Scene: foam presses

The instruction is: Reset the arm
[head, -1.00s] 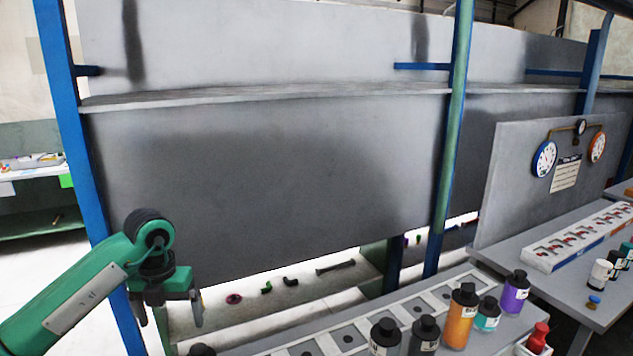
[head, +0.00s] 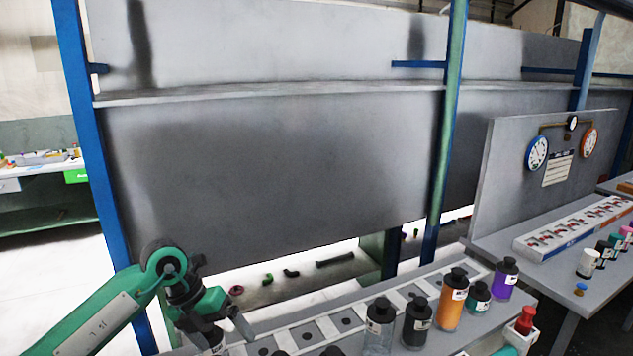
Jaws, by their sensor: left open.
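My left arm comes in from the lower left in the head view. Its green and black left gripper (head: 228,334) is open and empty, pointing down over the left end of a white tray with round holes (head: 325,327). Whether its fingertips touch the tray or the table cannot be told.
Several bottles stand at the tray's right: a clear one with a black cap (head: 379,330), a dark grey one (head: 417,322), an orange one (head: 452,300), a purple one (head: 505,279). A gauge panel (head: 515,190) stands behind the right table. A blue post (head: 90,150) rises behind my left arm.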

